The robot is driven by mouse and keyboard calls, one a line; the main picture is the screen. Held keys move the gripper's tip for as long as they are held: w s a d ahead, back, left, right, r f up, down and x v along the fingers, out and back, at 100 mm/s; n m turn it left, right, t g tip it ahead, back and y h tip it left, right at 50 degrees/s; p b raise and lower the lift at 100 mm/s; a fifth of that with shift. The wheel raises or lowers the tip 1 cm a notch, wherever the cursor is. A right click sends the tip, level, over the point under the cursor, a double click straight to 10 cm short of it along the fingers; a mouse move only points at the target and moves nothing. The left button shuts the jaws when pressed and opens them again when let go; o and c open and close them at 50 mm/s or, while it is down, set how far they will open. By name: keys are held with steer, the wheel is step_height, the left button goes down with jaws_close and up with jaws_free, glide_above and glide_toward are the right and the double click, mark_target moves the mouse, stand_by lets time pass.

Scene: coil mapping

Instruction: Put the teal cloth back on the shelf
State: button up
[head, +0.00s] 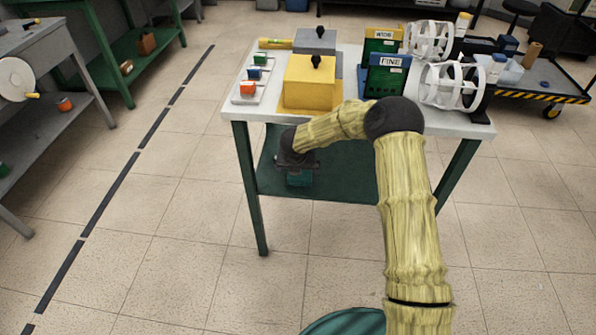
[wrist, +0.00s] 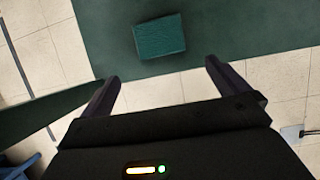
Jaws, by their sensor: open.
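The teal cloth (wrist: 160,38) is a folded rectangular block lying on the dark green lower shelf (wrist: 215,25) in the wrist view. In the head view the teal cloth (head: 300,179) shows just below my gripper, partly hidden by it, toward the left of the green lower shelf (head: 340,180). My gripper (wrist: 162,71) is open, and nothing is between its fingers. The cloth lies just beyond the fingertips, roughly centred between them, and looks apart from them.
The white tabletop (head: 235,112) is above the lower shelf. A green table leg (head: 251,190) stands left of my gripper.

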steer(key=shift+v, duration=0.85)
